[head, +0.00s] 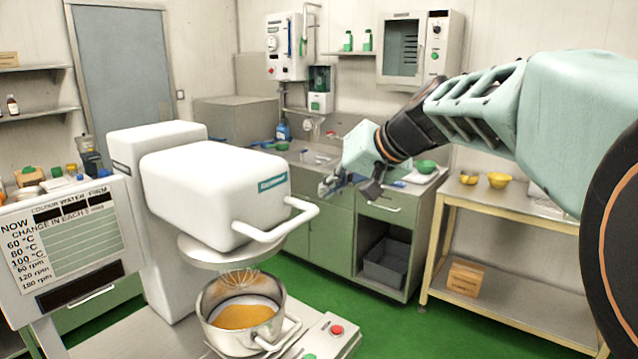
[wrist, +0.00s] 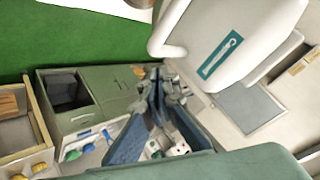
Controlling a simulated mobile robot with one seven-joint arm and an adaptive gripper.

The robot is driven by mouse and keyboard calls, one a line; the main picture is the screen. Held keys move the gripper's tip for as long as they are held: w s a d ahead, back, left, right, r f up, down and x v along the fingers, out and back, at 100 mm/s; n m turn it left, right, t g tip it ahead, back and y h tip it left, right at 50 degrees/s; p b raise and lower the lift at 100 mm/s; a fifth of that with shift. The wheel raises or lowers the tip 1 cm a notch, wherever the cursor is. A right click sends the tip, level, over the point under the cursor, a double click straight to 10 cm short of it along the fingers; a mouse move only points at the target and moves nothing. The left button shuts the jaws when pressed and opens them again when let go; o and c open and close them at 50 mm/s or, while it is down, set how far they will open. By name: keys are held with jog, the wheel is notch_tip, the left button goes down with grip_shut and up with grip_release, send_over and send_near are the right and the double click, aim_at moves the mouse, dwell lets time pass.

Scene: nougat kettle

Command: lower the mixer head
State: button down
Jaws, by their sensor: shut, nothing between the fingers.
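The white mixer head (head: 205,198) stands out from its column at the left of the head view. A looped white handle (head: 285,228) is on its front. A whisk (head: 238,280) hangs under it, over the steel bowl (head: 272,325) holding an orange-yellow mass. I cannot tell whether the whisk touches the mass. My gripper (head: 346,188) is shut and empty, right of the handle and apart from it in the picture. In the wrist view my gripper (wrist: 166,92) is beside the mixer head (wrist: 218,45), with part of the handle (wrist: 165,30) near.
A panel with red and green buttons (head: 335,330) is by the bowl. A display board (head: 65,240) stands at left. Green cabinets with a sink counter (head: 330,235) lie behind my gripper. A wooden table (head: 510,222) with yellow bowls is at right. Green floor is free between.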

jog(key=shift+s+a+f+b, duration=0.1)
jog(key=shift+a+f+b, duration=0.15)
jog(key=shift+f, duration=0.2)
jog(key=shift+s+a+f+b, duration=0.1)
jog(key=shift+a+f+b, duration=0.1)
jog(key=shift+f, duration=0.25)
jog(key=shift+f, duration=0.15)
notch_tip(320, 180, down, 18)
jog(key=b, duration=1.8)
jog(key=shift+r, duration=0.2)
